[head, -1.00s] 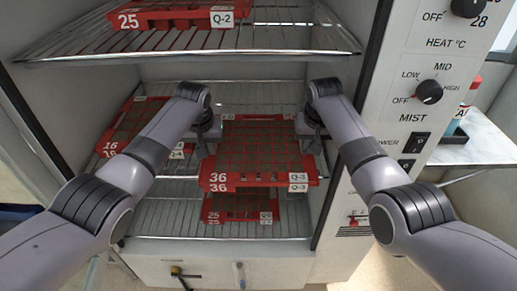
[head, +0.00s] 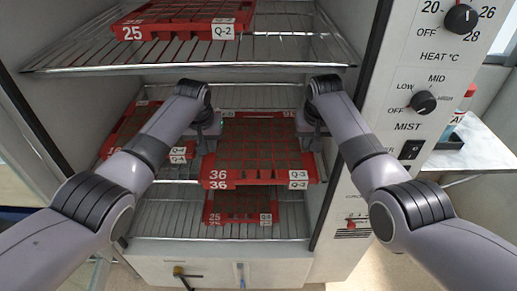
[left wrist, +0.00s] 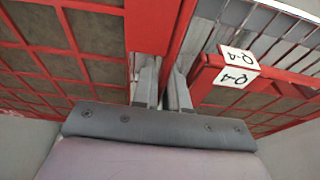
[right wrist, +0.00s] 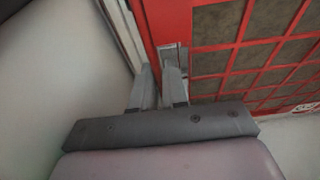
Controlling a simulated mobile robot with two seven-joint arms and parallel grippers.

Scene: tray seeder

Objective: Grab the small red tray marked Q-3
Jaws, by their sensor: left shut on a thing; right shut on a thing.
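The red tray marked 36 and Q-3 (head: 257,174) is on the middle level of the cabinet, with soil-filled cells. A second 36 Q-3 label shows just below its front edge, so another red tray appears to lie directly under it. My left gripper (head: 211,130) is shut on the left rim of the upper tray; its fingers show in the left wrist view (left wrist: 163,85). My right gripper (head: 308,128) is shut on the right rim; its fingers show in the right wrist view (right wrist: 161,80). The fingertips are partly hidden in the head view.
A red tray marked 25 Q-2 (head: 185,30) rests on the upper wire shelf (head: 290,56). Red Q-4 trays (head: 120,135) sit at the left, close beside my left gripper. A smaller red tray marked 25 (head: 240,218) is below. The control panel (head: 410,110) stands close at the right.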

